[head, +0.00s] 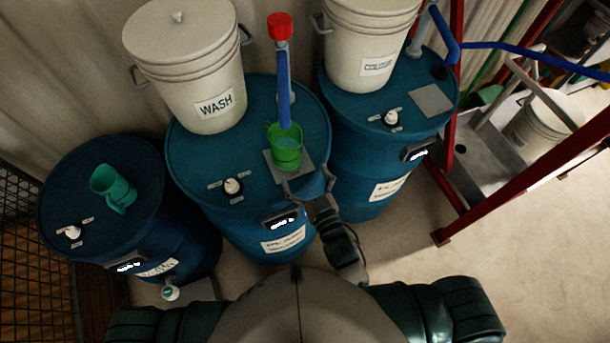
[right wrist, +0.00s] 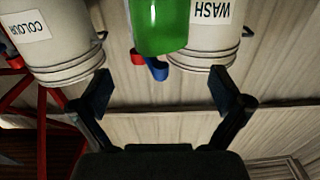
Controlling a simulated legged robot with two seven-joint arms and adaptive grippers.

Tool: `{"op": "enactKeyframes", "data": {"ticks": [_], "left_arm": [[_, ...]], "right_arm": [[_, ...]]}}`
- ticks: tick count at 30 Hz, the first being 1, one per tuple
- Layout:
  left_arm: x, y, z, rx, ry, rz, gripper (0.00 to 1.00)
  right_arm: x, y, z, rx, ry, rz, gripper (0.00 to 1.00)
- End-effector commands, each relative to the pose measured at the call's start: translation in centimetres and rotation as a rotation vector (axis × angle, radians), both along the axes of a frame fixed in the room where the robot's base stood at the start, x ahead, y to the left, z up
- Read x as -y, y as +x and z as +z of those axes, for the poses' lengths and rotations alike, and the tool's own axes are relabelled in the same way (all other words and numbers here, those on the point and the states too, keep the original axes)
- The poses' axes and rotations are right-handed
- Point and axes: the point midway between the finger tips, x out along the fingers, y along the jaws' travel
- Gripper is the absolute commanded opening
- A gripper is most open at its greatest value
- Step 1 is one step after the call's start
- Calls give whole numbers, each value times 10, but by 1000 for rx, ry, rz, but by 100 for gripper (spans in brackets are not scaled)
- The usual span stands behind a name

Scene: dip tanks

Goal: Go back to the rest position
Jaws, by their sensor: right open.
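My right gripper (head: 308,186) is open at the front edge of the middle blue barrel (head: 200,165). Its two fingers stand apart and empty in the right wrist view (right wrist: 162,88). A green cup (head: 287,150) stands upright on a grey plate on that barrel, under a blue spout, just beyond the fingertips. Something pale blue shows inside it. The cup also shows in the right wrist view (right wrist: 160,25), ahead of the fingers and apart from them. My left gripper is not seen in the head view.
A teal cup (head: 113,188) lies tilted on the left barrel (head: 65,190). A WASH bucket (head: 190,75) stands behind the middle barrel's plate. Another bucket (head: 365,50) stands on the right barrel (head: 350,155). A red frame (head: 520,185) stands at right. Floor at lower right is clear.

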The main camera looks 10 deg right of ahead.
Motion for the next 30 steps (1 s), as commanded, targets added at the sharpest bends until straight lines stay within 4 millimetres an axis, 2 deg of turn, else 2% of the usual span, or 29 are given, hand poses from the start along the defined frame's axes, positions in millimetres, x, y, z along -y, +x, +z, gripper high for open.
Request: {"op": "enactKeyframes", "data": {"ticks": [15,18,20,23,27,30], "left_arm": [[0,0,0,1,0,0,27],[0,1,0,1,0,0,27],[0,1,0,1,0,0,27],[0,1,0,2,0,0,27],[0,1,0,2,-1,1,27],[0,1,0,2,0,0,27]], "right_arm": [[0,-1,0,1,0,0,100],[4,-1,-5,-21,-8,-7,100],[12,0,-18,-72,-25,-23,100],[39,-5,-61,-246,-79,-66,100],[86,-32,-128,-555,-169,-123,100],[112,-58,-162,-739,-219,-143,100]]}}
